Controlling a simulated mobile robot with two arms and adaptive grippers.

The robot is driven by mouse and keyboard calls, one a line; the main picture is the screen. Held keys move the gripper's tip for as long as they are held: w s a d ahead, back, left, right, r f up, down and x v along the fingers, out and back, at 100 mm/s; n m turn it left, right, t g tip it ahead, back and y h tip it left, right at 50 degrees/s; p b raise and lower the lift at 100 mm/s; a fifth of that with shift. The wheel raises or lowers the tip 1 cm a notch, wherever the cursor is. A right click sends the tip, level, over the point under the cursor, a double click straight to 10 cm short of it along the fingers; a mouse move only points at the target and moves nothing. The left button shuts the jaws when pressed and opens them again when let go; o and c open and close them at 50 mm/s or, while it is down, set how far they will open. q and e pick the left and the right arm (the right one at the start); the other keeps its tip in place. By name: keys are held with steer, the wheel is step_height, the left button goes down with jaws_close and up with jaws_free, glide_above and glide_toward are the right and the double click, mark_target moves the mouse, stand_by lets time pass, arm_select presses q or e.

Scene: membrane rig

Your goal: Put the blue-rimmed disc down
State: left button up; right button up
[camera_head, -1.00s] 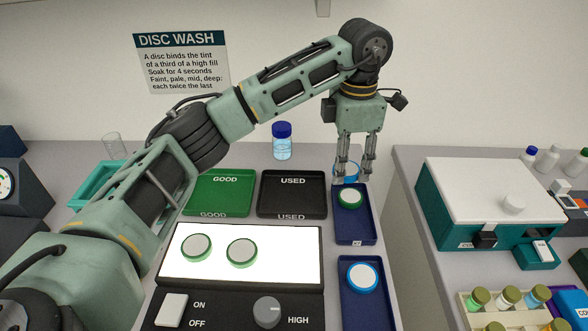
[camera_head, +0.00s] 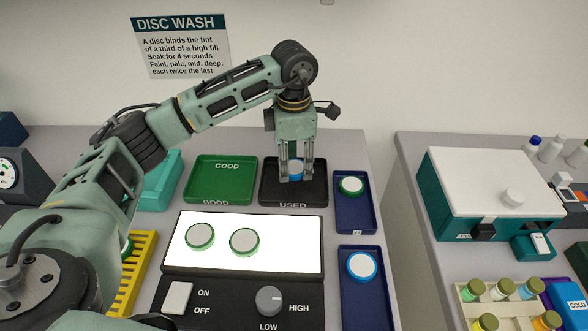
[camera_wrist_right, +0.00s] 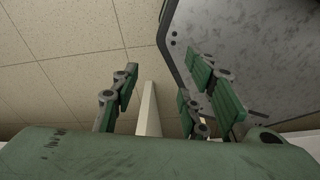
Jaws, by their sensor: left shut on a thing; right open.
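My left gripper (camera_head: 296,178) points down over the black USED tray (camera_head: 268,196) in the head view. It is shut on a blue-rimmed disc (camera_head: 296,169), partly hidden by the fingers. I cannot tell whether the disc touches the tray floor. Another blue-rimmed disc (camera_head: 361,266), with a white face, lies in the lower dark-blue tray (camera_head: 367,313). My right gripper (camera_wrist_right: 165,84) is open and empty in the right wrist view, with ceiling behind its fingers; it is not in the head view.
The green GOOD tray (camera_head: 220,180) is empty, left of the USED tray. A green-rimmed disc (camera_head: 351,186) lies in the upper dark-blue tray (camera_head: 355,214). Two green-rimmed discs (camera_head: 200,236) (camera_head: 244,242) lie on the lit panel (camera_head: 290,235). A white-lidded teal box (camera_head: 490,185) stands at right.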

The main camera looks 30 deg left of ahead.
mark_target(294, 166)
arm_select(q)
step_height(294, 166, down, 4)
steer(key=shift+r+p, duration=0.25)
steer(key=shift+p, duration=0.3)
steer(key=shift+f, duration=0.3)
steer(key=o, duration=0.7)
steer(key=shift+c, duration=0.2)
steer(key=o, duration=0.4)
arm_select(e)
steer(key=shift+s+d+r, duration=0.15)
steer(key=shift+s+r, duration=0.05)
steer(key=shift+s, duration=0.2)
steer(key=shift+s+d+r, duration=0.15)
steer(key=shift+s, duration=0.2)
steer(key=shift+r, duration=0.1)
